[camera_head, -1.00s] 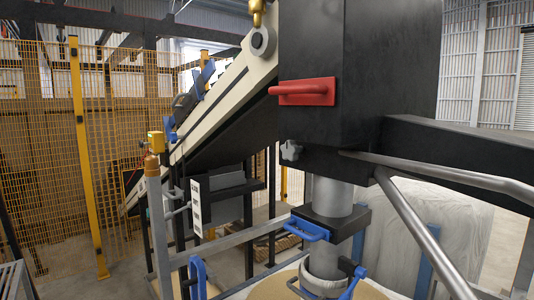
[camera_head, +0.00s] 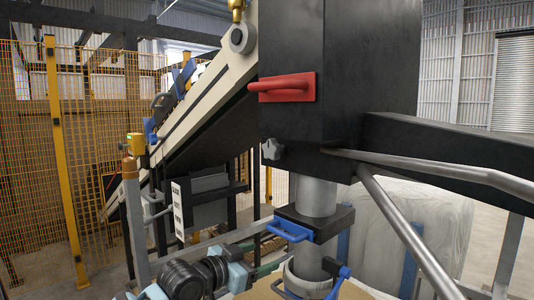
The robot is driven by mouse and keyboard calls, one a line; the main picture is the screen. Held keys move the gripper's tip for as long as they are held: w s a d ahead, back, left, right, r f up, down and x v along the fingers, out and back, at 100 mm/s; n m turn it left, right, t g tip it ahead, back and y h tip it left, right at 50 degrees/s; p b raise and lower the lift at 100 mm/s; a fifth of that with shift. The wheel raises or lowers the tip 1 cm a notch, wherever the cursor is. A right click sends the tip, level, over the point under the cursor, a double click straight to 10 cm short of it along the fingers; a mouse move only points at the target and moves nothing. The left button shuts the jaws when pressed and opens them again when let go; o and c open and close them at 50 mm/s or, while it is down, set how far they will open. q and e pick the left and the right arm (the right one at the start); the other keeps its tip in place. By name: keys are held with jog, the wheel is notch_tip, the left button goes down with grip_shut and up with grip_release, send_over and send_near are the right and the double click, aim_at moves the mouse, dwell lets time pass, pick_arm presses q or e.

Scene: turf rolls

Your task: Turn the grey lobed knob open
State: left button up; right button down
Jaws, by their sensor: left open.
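The grey lobed knob (camera_head: 273,149) sits on the lower left edge of the black housing (camera_head: 340,80), below the red handle (camera_head: 287,87). It stands out from the housing's side and nothing covers it. My left arm, black and pale teal, comes in at the bottom left of the head view. My left gripper (camera_head: 243,270) is at its end, low in the picture, well below the knob and apart from it. It is open; its fingers are small and hard to make out. My right gripper is not in view.
A grey vertical pipe with a blue-handled clamp (camera_head: 291,229) stands below the housing. A black beam (camera_head: 450,155) and slanting metal bars (camera_head: 405,230) fill the right. A sloping conveyor (camera_head: 185,125) and yellow mesh fence (camera_head: 35,160) lie to the left.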

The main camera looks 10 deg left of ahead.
pick_arm(q)
notch_tip(320, 180, up, 13)
jog(key=w+a+m, duration=0.1)
jog(key=w+a, duration=0.1)
jog(key=m+t+h, duration=0.1)
send_near(268, 151)
jog(key=w, duration=0.1)
jog(key=shift+w+d+f, duration=0.15)
jog(key=shift+d, duration=0.4)
jog(key=shift+w, duration=0.1)
jog(key=shift+x, duration=3.8)
jog(key=c, duration=1)
